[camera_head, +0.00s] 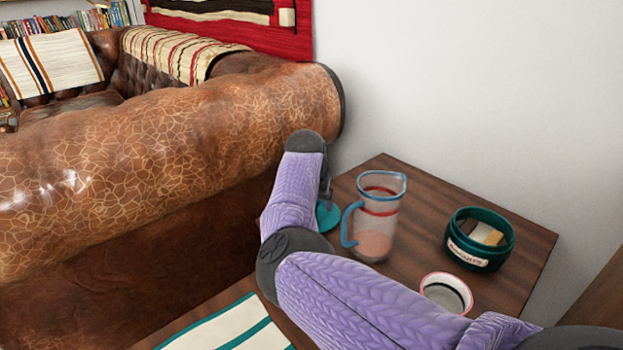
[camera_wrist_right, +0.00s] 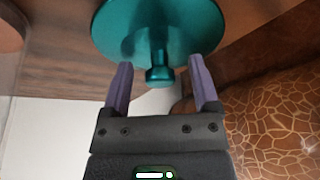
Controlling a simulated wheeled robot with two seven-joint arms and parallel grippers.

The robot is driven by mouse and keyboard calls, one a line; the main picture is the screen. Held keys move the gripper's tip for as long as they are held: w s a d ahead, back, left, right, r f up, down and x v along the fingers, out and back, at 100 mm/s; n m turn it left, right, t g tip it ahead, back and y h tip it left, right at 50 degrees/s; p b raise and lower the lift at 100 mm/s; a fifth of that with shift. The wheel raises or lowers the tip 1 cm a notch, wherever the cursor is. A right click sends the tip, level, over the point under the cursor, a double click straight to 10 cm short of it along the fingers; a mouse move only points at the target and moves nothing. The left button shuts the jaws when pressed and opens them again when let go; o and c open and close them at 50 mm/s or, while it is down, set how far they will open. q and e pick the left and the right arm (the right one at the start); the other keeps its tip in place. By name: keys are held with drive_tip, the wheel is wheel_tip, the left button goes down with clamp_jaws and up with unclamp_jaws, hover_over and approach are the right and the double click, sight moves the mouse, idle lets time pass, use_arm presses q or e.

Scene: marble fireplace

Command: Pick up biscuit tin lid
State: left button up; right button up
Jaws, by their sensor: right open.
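The biscuit tin lid is a teal disc with a round knob. In the head view the lid (camera_head: 328,215) is near the left edge of the wooden table, partly hidden by my right arm. In the wrist view the lid (camera_wrist_right: 150,28) fills the top middle, and its knob (camera_wrist_right: 159,76) shows between the fingertips. My right gripper (camera_wrist_right: 160,70) is open, with a finger on each side of the knob and a gap on both sides. In the head view it is mostly hidden behind my arm. The left gripper is not in view.
A clear jug with a blue handle (camera_head: 377,220) stands close right of the lid. The open teal biscuit tin (camera_head: 477,258) and a white cup (camera_head: 446,279) are farther right on the table (camera_head: 420,185). A leather sofa (camera_head: 150,165) borders the left.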

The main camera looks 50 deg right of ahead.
clamp_jaws()
idle(0.3)
drive_tip(key=shift+r, duration=0.1)
